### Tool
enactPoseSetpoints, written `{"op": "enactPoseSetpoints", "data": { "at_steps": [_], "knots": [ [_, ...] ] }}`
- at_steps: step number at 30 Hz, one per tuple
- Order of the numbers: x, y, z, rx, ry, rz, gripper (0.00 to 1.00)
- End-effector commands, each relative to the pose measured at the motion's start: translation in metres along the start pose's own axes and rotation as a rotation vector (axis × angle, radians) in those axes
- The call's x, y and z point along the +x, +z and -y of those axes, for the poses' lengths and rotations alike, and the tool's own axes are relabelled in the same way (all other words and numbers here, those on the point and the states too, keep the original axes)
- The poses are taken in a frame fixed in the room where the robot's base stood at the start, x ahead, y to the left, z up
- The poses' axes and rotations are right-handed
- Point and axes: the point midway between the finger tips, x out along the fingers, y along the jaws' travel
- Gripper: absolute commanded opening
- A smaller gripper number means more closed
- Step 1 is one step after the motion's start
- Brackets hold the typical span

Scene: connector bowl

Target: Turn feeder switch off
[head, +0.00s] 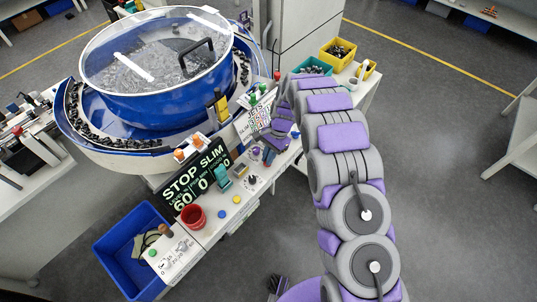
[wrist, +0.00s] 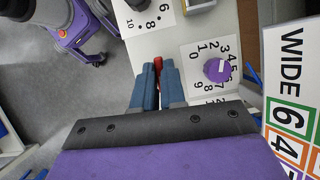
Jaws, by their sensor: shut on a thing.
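My gripper (wrist: 158,68) has its two blue fingers close together in the wrist view, shut on a small red part (wrist: 158,62) at their tips. This red part is mostly hidden by the fingers, and I cannot tell for sure whether it is the feeder switch or which way it is set. In the head view my gripper (head: 268,154) reaches down over the narrow white control bench (head: 218,213) beside the bowl feeder.
A purple knob (wrist: 217,70) on a numbered dial sits just right of the fingers. A WIDE sign (wrist: 293,90) stands at the right. In the head view the blue bowl feeder (head: 160,112), a STOP SLIM sign (head: 195,179), a red cup (head: 194,217) and a blue bin (head: 112,262) are nearby.

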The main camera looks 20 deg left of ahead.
Motion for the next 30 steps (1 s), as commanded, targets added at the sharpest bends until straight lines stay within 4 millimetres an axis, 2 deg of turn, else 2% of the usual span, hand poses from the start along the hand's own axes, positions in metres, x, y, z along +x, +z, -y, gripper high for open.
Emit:
{"op": "enactPoseSetpoints", "data": {
  "at_steps": [18, 30],
  "knots": [
    [-0.0007, -0.0012, 0.0043, -0.526, 0.213, -0.006, 0.00],
    [-0.0020, -0.0006, 0.0059, -0.743, 0.300, -0.011, 0.00]
  ]
}}
